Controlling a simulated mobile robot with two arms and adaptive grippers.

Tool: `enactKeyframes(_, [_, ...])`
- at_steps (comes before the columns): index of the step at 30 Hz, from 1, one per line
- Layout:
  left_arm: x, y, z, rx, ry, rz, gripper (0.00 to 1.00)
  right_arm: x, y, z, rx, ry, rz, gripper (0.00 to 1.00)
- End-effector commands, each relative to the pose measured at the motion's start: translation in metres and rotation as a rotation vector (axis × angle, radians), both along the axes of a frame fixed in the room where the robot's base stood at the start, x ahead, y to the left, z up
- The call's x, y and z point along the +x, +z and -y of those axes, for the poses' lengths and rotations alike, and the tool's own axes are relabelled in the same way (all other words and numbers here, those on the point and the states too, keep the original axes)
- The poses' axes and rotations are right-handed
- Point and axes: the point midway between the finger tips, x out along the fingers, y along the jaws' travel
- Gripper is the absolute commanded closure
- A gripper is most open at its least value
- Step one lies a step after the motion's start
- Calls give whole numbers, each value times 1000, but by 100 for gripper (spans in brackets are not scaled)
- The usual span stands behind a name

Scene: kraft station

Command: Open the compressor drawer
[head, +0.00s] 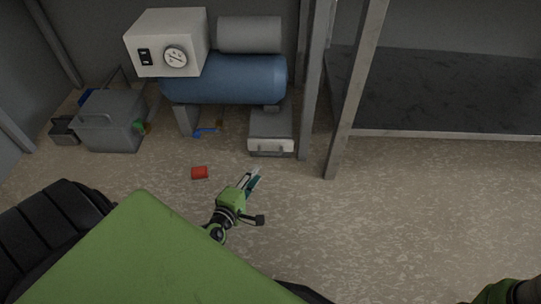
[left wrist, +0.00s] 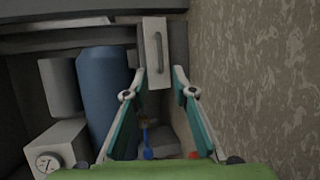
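The compressor has a blue tank (head: 225,80), which also shows in the left wrist view (left wrist: 103,95). Its drawer is in a grey box under the tank's right end. The pale drawer front (head: 264,146) has a handle and looks shut in the head view. In the left wrist view, the drawer front (left wrist: 152,55) and its long handle (left wrist: 158,54) lie just beyond my fingertips. My left gripper (head: 255,173) is below the drawer in the picture, apart from it. The left wrist view shows its fingers (left wrist: 160,76) spread and empty. My right gripper's fingers are not seen.
A red cylinder (head: 200,172) lies on the floor left of my left gripper. A grey toolbox (head: 110,125) stands at the left. Metal posts (head: 313,90) and a shelf (head: 440,92) stand right of the drawer.

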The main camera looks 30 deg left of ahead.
Motion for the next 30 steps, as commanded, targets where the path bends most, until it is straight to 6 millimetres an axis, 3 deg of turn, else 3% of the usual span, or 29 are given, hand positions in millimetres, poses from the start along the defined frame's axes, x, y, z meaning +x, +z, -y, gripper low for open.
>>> enactKeyframes(9, [67, -19, -9, -5, 1, 4, 75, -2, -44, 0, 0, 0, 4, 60])
enactKeyframes(15, [97, -23, -14, -5, 2, 3, 75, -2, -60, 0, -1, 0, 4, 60])
enactKeyframes(21, [110, -23, -16, -6, 1, 2, 75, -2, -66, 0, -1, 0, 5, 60])
enactKeyframes(30, [112, -23, -16, -6, 0, 1, 75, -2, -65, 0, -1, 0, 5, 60])
